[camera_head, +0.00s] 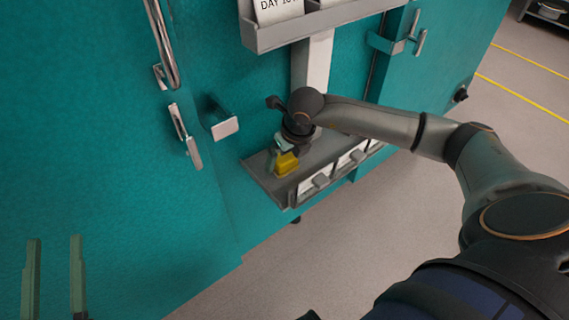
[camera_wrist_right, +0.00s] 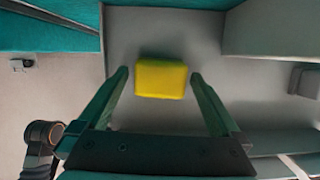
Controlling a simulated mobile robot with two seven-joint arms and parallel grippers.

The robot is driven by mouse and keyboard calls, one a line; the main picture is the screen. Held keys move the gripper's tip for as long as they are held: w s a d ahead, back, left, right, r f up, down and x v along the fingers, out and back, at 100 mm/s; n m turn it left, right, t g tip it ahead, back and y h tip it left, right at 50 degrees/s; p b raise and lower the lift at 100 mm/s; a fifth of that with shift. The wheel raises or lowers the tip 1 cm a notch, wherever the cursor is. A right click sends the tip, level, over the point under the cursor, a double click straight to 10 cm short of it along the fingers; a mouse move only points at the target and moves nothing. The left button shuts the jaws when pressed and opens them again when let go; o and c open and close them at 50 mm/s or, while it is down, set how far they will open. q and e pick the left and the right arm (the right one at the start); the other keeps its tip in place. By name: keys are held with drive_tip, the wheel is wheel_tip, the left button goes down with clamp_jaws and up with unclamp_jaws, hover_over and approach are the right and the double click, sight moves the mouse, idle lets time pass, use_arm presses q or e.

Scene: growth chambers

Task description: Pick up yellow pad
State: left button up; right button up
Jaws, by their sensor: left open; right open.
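The yellow pad (camera_head: 286,163) lies on a grey shelf (camera_head: 262,174) on the front of the teal chamber, at the shelf's left end. In the right wrist view the yellow pad (camera_wrist_right: 161,79) sits between the two green fingertips. My right gripper (camera_wrist_right: 159,76) is open, with a gap on both sides of the pad. In the head view my right gripper (camera_head: 281,154) is over the pad and partly hidden by its own wrist. My left gripper (camera_head: 54,240) is open and empty at the lower left, away from the shelf.
A higher grey tray (camera_head: 262,38) holds a card reading "DAY". Metal door handles (camera_head: 185,137) project from the teal chamber. The floor (camera_head: 340,240) below is clear.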

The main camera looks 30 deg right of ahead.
sight(285, 158)
use_arm(q)
drive_tip(key=shift+r, duration=0.15)
use_arm(e)
drive_tip(key=shift+f, duration=0.1)
drive_tip(key=c, duration=1.3)
drive_tip(key=shift+r, duration=0.65)
wheel_tip(285, 158, up, 2)
drive_tip(key=shift+r+p, duration=0.25)
drive_tip(key=shift+p, duration=0.25)
use_arm(q)
wheel_tip(285, 158, down, 19)
drive_tip(key=s+n+g+y+p, duration=0.2)
drive_tip(key=n+g+y, duration=0.1)
drive_tip(key=g, duration=0.5)
drive_tip(key=shift+a+n+y, duration=0.3)
drive_tip(key=shift+a+y, duration=0.1)
drive_tip(key=shift+y, duration=0.2)
use_arm(e)
drive_tip(key=s+a+r, duration=0.8)
drive_tip(key=a+r, duration=0.1)
drive_tip(key=a, duration=0.2)
drive_tip(key=shift+a+r, duration=0.15)
drive_tip(key=shift+a, duration=0.15)
